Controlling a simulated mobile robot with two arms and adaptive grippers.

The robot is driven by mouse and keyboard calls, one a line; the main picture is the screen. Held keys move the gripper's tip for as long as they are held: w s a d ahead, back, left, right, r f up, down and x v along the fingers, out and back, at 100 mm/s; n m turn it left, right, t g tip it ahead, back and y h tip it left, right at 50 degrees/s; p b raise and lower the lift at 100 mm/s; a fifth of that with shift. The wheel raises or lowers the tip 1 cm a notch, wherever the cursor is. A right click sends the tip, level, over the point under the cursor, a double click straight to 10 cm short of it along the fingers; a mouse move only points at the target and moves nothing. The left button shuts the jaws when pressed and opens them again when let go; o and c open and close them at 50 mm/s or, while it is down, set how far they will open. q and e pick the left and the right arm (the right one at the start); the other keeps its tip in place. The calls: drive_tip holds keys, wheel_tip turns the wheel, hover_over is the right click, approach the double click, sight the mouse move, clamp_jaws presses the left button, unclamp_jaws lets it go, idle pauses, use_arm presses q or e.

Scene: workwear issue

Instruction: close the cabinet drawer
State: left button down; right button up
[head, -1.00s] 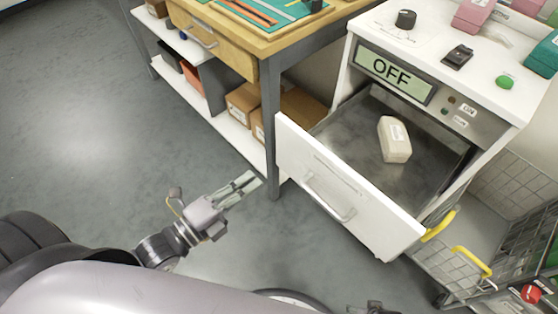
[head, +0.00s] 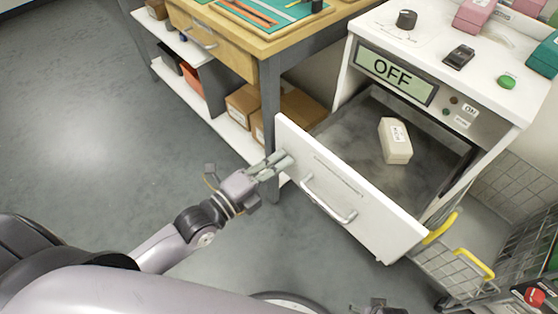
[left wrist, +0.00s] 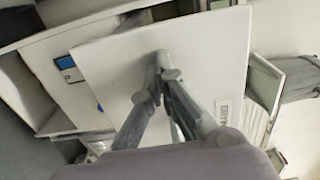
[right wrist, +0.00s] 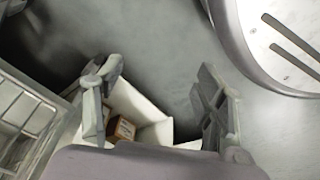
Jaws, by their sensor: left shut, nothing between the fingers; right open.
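The cabinet drawer (head: 345,188) is pulled out of the white cabinet (head: 480,115), with its white front and bar handle (head: 328,203) facing me. A pale box (head: 395,142) lies inside the drawer. My left gripper (head: 283,161) is shut and empty at the left end of the drawer front; I cannot tell whether it touches. In the left wrist view its fingertips (left wrist: 163,65) point at a white panel (left wrist: 110,65). My right gripper (head: 376,306) shows barely at the bottom edge of the head view. It is open and empty in the right wrist view (right wrist: 158,88).
A wooden workbench (head: 245,52) with a grey leg stands just left of the drawer, with cardboard boxes (head: 243,105) on its lower shelf. A wire basket (head: 445,272) with yellow handles stands right of the drawer. The floor (head: 90,120) at left is clear.

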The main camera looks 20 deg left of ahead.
use_arm(q)
drive_tip(key=x, duration=1.1)
drive_tip(key=shift+w+d+r, duration=0.1)
drive_tip(key=shift+w, duration=0.1)
drive_tip(key=b+x, duration=0.1)
drive_tip(key=x, duration=0.5)
drive_tip(key=b+x, duration=0.1)
drive_tip(key=x, duration=0.5)
drive_tip(key=shift+f, duration=0.2)
drive_tip(key=shift+w+d, duration=0.25)
drive_tip(key=shift+w, duration=0.2)
drive_tip(key=shift+r, duration=0.3)
use_arm(e)
wheel_tip(320, 180, up, 8)
drive_tip(key=w, duration=0.2)
drive_tip(key=shift+w+a+f+t, duration=0.2)
drive_tip(key=shift+w+f+t, duration=0.05)
drive_tip(key=shift+w+t, duration=0.05)
use_arm(q)
drive_tip(key=shift+w+r, duration=0.1)
drive_tip(key=shift+r, duration=0.05)
drive_tip(key=shift+a, duration=0.1)
